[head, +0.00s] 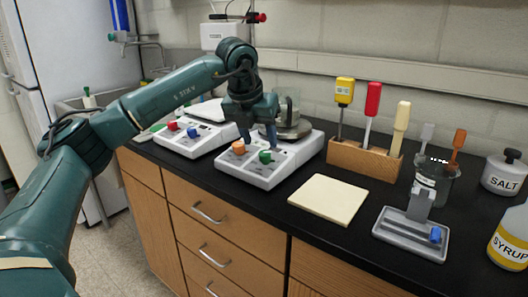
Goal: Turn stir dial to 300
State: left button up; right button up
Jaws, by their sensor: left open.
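A white stirrer unit (256,174) stands on the black counter, with an orange dial (239,148) and a green dial (265,157) on its sloped front panel. The panel markings are too small to read, so I cannot tell which dial is for stirring. My left gripper (259,140) is open and points down over this panel. One fingertip is close to the orange dial and the other is just above and behind the green dial. I cannot tell whether either touches. A glass vessel (289,108) on the unit's top is partly hidden by the gripper. My right gripper is not in view.
A second white unit with a red dial (172,125) and a blue dial (193,132) stands to the left. A cream board (329,199), a wooden tool rack (363,162), a beaker (436,182) and a grey stand (410,235) are to the right.

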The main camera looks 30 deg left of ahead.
aim_at(264, 153)
pick_arm(q)
jog(key=x, duration=0.5)
jog(key=shift+f, duration=0.15)
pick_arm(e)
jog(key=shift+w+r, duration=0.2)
pick_arm(q)
jog(key=shift+c, duration=0.6)
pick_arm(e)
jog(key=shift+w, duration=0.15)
pick_arm(q)
jog(key=c, duration=0.9)
jog(key=shift+o, duration=0.2)
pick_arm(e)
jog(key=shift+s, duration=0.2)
